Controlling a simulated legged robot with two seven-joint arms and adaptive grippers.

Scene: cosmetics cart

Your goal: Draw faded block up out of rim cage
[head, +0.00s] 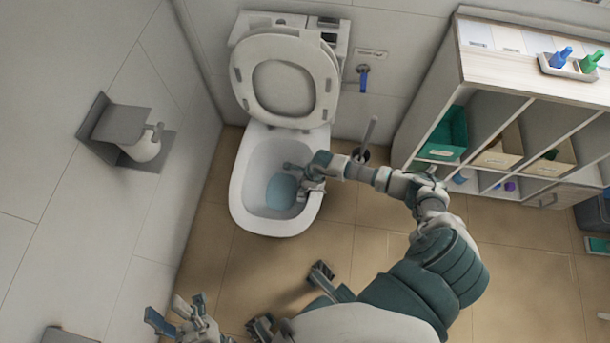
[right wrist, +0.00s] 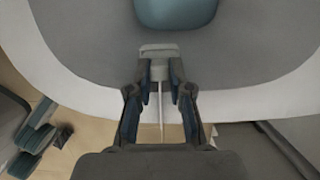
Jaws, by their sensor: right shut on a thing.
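The toilet bowl (head: 237,190) stands open with blue water (head: 282,191) in it. My right gripper (head: 302,178) reaches over the bowl's right rim. In the right wrist view its fingers (right wrist: 160,75) are shut on a small pale grey piece (right wrist: 158,50), with a thin white strip (right wrist: 161,112) running back between the fingers. I cannot tell which part is the faded block and which is the rim cage, as the fingers cover much of it. My left gripper (head: 180,312) is at the bottom left, away from the bowl, its fingers apart and empty.
The raised seat and lid (head: 286,80) lean against the cistern. A toilet brush (head: 368,135) stands right of the bowl. A shelf unit (head: 455,60) with a bottle tray (head: 570,68) is at right. A paper holder (head: 122,125) juts from the left wall.

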